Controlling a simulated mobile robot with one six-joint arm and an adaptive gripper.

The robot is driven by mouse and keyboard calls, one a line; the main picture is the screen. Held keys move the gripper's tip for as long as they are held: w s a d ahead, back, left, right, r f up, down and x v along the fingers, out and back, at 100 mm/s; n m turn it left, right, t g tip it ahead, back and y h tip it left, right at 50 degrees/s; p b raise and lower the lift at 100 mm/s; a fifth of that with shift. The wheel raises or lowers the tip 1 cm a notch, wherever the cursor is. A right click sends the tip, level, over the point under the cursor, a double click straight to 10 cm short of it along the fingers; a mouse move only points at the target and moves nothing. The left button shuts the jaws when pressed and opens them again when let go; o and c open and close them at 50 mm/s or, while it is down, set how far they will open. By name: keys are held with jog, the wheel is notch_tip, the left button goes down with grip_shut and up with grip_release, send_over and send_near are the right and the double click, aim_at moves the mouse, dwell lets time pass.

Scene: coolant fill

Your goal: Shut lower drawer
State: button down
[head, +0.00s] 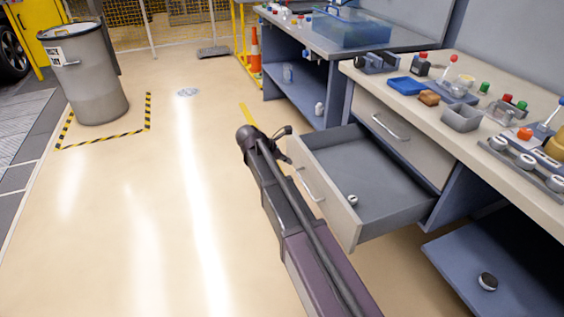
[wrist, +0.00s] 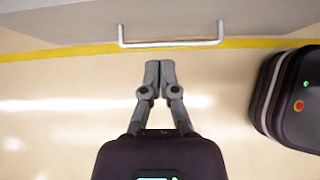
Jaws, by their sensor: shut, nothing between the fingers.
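The lower drawer (head: 318,188) is pulled far out under the workbench in the head view, its inside visible and a small round part (head: 352,200) lying in it. Its front bears a bar handle (head: 308,184), which also shows in the wrist view as a pale bar handle (wrist: 171,43) near the top. My gripper (wrist: 160,64) is shut and empty, its fingertips pointing at the drawer front, just short of the handle in the picture. In the head view my arm stands in front of the drawer's left side; the fingertips are hard to make out there.
An upper drawer (head: 385,135) is closed beneath the worktop (head: 425,88), which holds trays, knobs and small parts. A lower shelf (head: 450,262) carries a round black-and-white part (head: 488,282). A grey bin (head: 95,85) stands far left. The floor left of the drawer is clear.

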aim_at(313, 166)
jog(key=d+f+b, duration=0.1)
jog(key=d, duration=0.1)
jog(key=w+d+f+b, duration=0.1)
jog(key=d, duration=0.1)
jog(key=w+d+f+b, duration=0.1)
jog(key=d+f, duration=0.1)
jog(key=shift+d, duration=0.3)
jog(key=shift+w+d, duration=0.25)
jog(key=shift+d, duration=0.3)
jog(key=shift+a, duration=0.1)
